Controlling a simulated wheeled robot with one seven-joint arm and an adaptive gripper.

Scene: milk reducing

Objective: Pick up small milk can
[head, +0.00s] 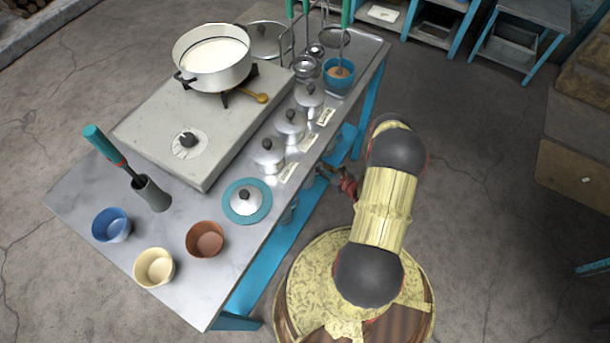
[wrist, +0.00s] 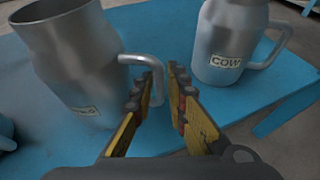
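In the wrist view two grey metal milk cans with side handles stand on a blue shelf (wrist: 190,128). The other can (wrist: 230,40), at the right, has a label reading "COW". My gripper (wrist: 165,75) has its fingers parted by a narrow gap. The nearer can's handle lies at the fingertips, partly behind the left finger. In the head view my gripper (head: 347,187) is beside the table's right edge, and the cans below are mostly hidden.
Above the shelf is a metal table (head: 90,205) with a stove (head: 150,130), a milk pot (head: 212,58), several lidded pots and bowls. The table edge overhangs the shelf. Open floor (head: 480,200) lies at the right.

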